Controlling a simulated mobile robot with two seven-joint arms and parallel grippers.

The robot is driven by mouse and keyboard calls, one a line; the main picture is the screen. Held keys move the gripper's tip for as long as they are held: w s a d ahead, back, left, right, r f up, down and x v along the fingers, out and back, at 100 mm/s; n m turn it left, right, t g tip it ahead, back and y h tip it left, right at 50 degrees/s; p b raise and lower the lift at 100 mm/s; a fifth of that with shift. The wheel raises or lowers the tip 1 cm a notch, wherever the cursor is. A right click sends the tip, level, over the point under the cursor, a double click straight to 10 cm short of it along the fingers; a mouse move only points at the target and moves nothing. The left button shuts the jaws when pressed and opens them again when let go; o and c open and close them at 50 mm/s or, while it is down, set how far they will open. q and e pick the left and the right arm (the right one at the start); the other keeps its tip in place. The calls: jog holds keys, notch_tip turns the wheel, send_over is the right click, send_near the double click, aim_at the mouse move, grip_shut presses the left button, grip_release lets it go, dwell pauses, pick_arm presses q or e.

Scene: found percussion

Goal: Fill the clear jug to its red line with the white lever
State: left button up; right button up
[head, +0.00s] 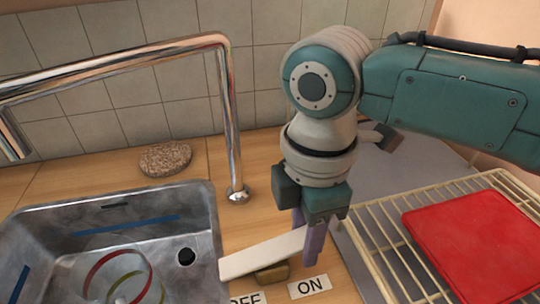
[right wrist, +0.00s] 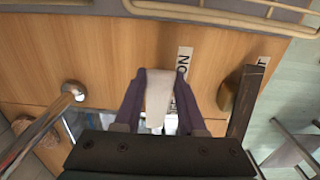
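The clear jug (head: 140,262) stands in the sink, cut off by the bottom edge of the head view. A red line (head: 97,268) and a yellowish line curve around it; I cannot make out a water level. My right gripper (head: 310,238) is at the lever's right end. In the right wrist view its purple fingers (right wrist: 161,82) sit close against both sides of the white lever (right wrist: 159,98) and appear shut on it. My left gripper is not in view.
A chrome tap (head: 232,130) arches from the counter over the metal sink (head: 205,225); no stream shows at its spout. An ON label (head: 309,286), a partly cut-off label and a brass block (head: 272,273) are near the lever. A stone (head: 165,159) lies behind; a rack (head: 385,250) holds a red board (head: 475,240).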

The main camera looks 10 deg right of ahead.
grip_shut()
jog(key=shift+s+d+f+y+p, duration=0.1)
jog(key=shift+d+f+y+p, duration=0.15)
jog(key=shift+y+p, duration=0.35)
jog(key=shift+f+y+b, duration=0.3)
jog(key=shift+f+y, duration=0.1)
jog(key=shift+y, duration=0.3)
jog(key=shift+f+y, duration=0.1)
jog(key=shift+y, duration=0.3)
jog(key=o, duration=0.6)
grip_release()
